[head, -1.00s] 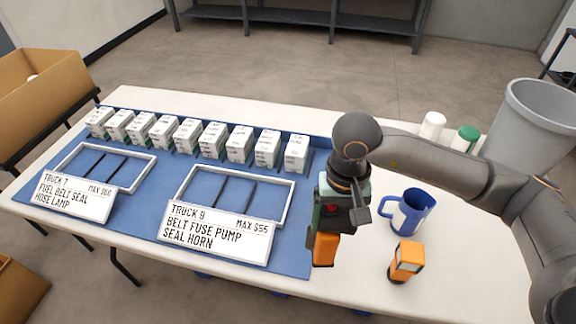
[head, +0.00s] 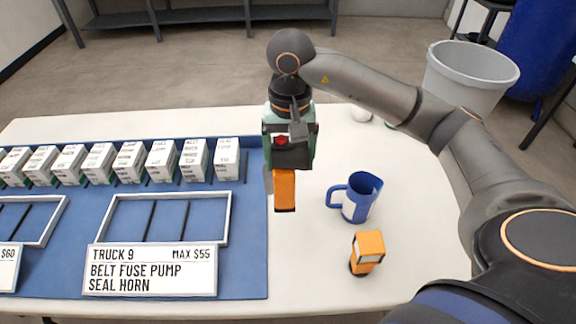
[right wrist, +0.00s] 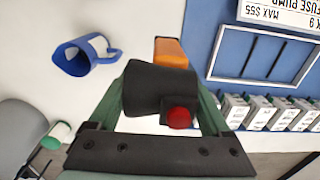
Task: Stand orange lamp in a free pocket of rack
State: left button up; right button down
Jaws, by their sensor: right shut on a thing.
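My right gripper (head: 288,150) points down, shut on an orange-and-black lamp (head: 285,190). Its black part with a red knob is between the fingers and its orange end hangs below. The lamp (right wrist: 168,52) also shows in the right wrist view between the fingers of the right gripper (right wrist: 165,100). It is above bare table, just right of the blue mat. A second orange item (head: 368,246) with a pale face and dark base stands on the table at the right. Dark dividers separate white boxes (head: 130,160) in a row; I cannot tell whether this is the rack. My left gripper is out of view.
A blue mug (head: 362,198) stands right of the held lamp. The blue mat (head: 245,270) carries white-framed trays (head: 228,215) with dark dividers, empty, and a Truck 9 sign (head: 152,270). A grey bin (head: 470,75) is behind the table's right end.

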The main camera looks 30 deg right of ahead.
jog(key=w+d+f, duration=0.4)
jog(key=w+f, duration=0.1)
jog(key=f, duration=0.4)
jog(key=shift+w+d+f+p, duration=0.25)
jog(key=shift+f+p, duration=0.1)
jog(key=shift+p, duration=0.1)
jog(key=shift+f, duration=0.15)
jog(key=shift+c, duration=1.1)
grip_release()
jog(key=shift+f, duration=0.1)
jog(key=shift+o, duration=1.1)
jog(key=shift+s, duration=0.1)
